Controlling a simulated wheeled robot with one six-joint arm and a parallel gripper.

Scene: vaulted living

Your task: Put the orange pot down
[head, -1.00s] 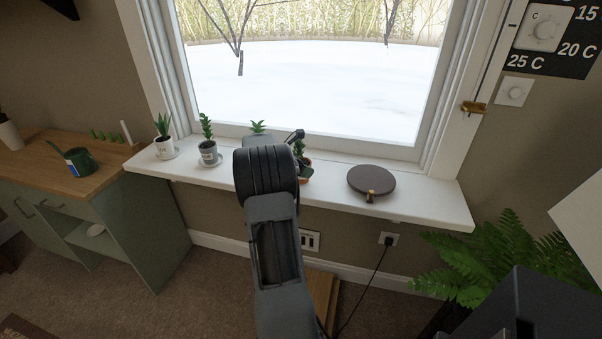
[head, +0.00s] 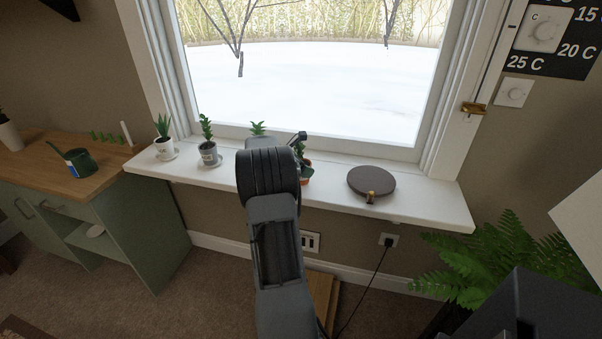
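The orange pot (head: 306,180) shows as a small sliver just right of my arm, at the windowsill (head: 430,205). Green leaves rise above it. My arm's dark wrist hides most of the pot, so I cannot tell whether its base touches the sill. My gripper (head: 303,158) is at the pot, largely hidden behind the wrist. Its fingers cannot be made out, and I cannot see whether they hold the pot.
A white potted plant (head: 164,146) and a grey potted plant (head: 209,155) stand on saucers at the sill's left. Another plant's leaves (head: 257,128) show behind my arm. A round brown disc (head: 371,181) lies to the right. The sill's right end is clear.

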